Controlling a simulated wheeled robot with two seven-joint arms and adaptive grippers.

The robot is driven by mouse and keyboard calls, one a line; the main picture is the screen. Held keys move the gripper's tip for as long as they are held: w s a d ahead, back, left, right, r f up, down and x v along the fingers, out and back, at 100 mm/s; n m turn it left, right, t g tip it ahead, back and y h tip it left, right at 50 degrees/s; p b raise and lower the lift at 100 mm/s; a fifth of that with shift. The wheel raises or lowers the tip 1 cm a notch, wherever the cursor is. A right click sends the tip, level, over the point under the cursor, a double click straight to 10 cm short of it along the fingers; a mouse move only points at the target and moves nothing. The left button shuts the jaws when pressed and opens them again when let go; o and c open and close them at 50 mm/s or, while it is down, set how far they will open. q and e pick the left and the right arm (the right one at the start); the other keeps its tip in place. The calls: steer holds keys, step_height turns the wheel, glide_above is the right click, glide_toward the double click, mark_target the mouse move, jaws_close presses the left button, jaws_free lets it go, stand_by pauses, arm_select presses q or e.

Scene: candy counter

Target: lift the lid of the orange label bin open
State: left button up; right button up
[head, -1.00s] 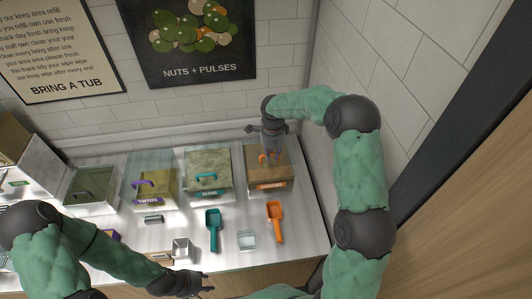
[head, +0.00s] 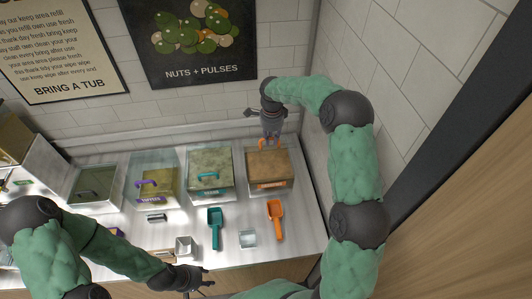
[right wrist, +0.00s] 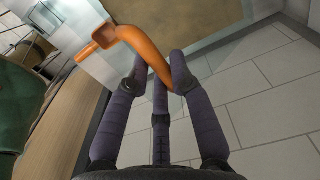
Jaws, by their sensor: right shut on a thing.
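The orange label bin (head: 271,184) stands at the right end of the row, filled with brown goods. Its orange handle (head: 262,143) is up near the back of the bin, and the clear lid seems tilted up with it, though the lid itself is hard to make out. My right gripper (head: 264,139) is shut on the handle, above the bin's back part. In the right wrist view the orange handle (right wrist: 150,52) runs between the fingers, with a clear panel beyond. My left gripper (head: 207,280) is open and empty by the counter's front edge.
Bins with teal (head: 209,176) and purple (head: 148,182) handles stand to the left. A teal scoop (head: 215,226), an orange scoop (head: 276,218) and a small clear tub (head: 248,238) lie in front. The tiled wall is close behind and to the right.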

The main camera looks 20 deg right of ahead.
steer(key=shift+d+r, duration=0.15)
steer(key=shift+d, duration=0.15)
